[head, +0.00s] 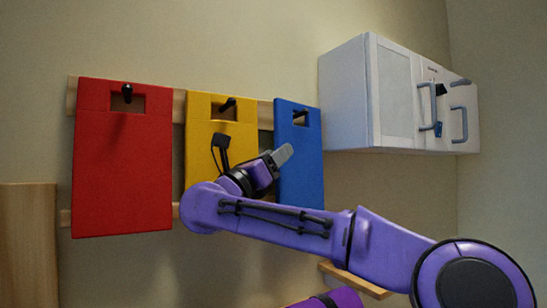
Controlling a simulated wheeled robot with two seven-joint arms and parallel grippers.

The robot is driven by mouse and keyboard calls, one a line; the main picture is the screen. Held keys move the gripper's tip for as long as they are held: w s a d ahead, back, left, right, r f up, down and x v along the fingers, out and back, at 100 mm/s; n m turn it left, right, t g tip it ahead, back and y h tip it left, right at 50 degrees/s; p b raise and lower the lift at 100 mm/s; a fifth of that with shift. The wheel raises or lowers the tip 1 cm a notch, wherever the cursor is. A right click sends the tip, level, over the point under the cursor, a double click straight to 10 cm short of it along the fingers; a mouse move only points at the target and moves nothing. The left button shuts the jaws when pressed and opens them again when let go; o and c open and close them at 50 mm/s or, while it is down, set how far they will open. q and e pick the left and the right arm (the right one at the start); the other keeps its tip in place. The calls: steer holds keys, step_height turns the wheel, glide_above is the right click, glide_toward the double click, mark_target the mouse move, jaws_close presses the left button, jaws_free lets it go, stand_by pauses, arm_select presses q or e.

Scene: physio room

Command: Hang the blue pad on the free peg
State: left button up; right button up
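The blue pad (309,160) is upright at the right end of the wooden wall rack, its slot near the top. A dark peg (300,113) shows in that slot, and the pad appears to hang on it. My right gripper (283,155) is in front of the pad's left edge, its grey fingertips pointing up and right. I cannot tell whether it touches the pad or whether its fingers are open. My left gripper is not in view.
A red pad (122,180) and a yellow pad (203,165) hang on pegs to the left. A white wall cabinet (345,95) with grey handles is close to the right. A wooden ledge (357,281) is below. A wooden panel (28,245) stands at lower left.

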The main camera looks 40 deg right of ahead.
steer(key=b+v, duration=0.5)
steer(key=v, duration=0.3)
